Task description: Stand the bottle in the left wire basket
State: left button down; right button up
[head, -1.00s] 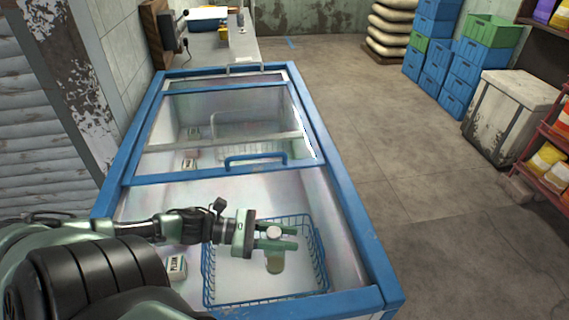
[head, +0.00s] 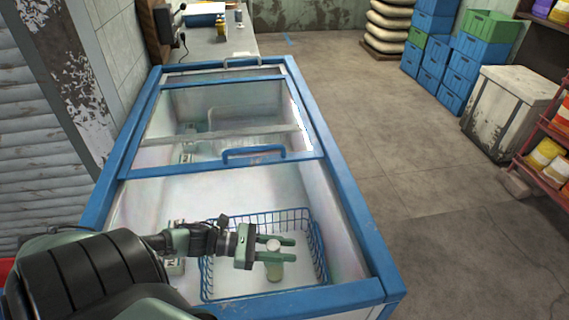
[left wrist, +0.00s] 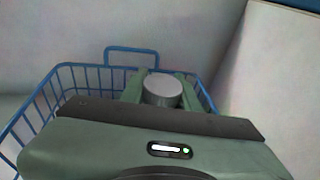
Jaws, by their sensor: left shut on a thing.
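The bottle (head: 274,262) is pale with a light cap and stands about upright between the fingers of my left gripper (head: 276,243). In the left wrist view its round grey cap (left wrist: 162,89) shows between the green fingers. My left gripper is shut on the bottle. The blue wire basket (head: 321,262) lies inside the open front part of the chest freezer, and the bottle is within its outline. The basket rim also shows in the left wrist view (left wrist: 84,66). I cannot tell whether the bottle's base touches the basket floor. My right gripper is not in view.
The freezer's blue frame (head: 345,205) surrounds the opening, with a sliding glass lid and blue handle (head: 253,153) behind. A small white box (head: 175,267) is partly hidden by my arm at left.

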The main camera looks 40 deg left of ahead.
pick_arm(q)
jog(key=c, duration=1)
grip_release()
jog(key=shift+c, duration=0.2)
jog(key=shift+s+a+r+p, duration=0.15)
jog(key=shift+p, duration=0.2)
jog(key=p+v, duration=0.2)
jog(key=v, duration=0.5)
